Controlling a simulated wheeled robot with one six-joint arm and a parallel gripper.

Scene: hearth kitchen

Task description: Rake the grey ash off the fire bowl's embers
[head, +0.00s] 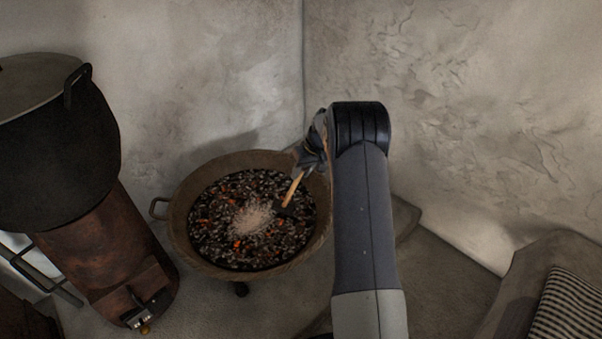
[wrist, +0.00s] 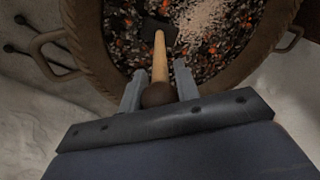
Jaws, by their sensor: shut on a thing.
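The fire bowl (head: 180,230) is a round brown bowl with side handles, full of dark coals with orange embers (head: 236,244). A pale grey ash patch (head: 253,217) lies near the middle of the coals. My gripper (head: 306,160) is over the bowl's right rim, shut on the wooden handle of a rake (head: 292,188). In the wrist view my gripper (wrist: 159,92) holds the handle between its two fingers. The rake's dark head (wrist: 157,30) is at the coals beside the ash (wrist: 203,22). Whether it touches them I cannot tell.
A large black pot (head: 60,150) stands on a rusty brown stove (head: 100,250) to the left of the bowl. Plaster walls (head: 450,110) meet in a corner behind the bowl. A striped cloth (head: 572,305) lies at the lower right.

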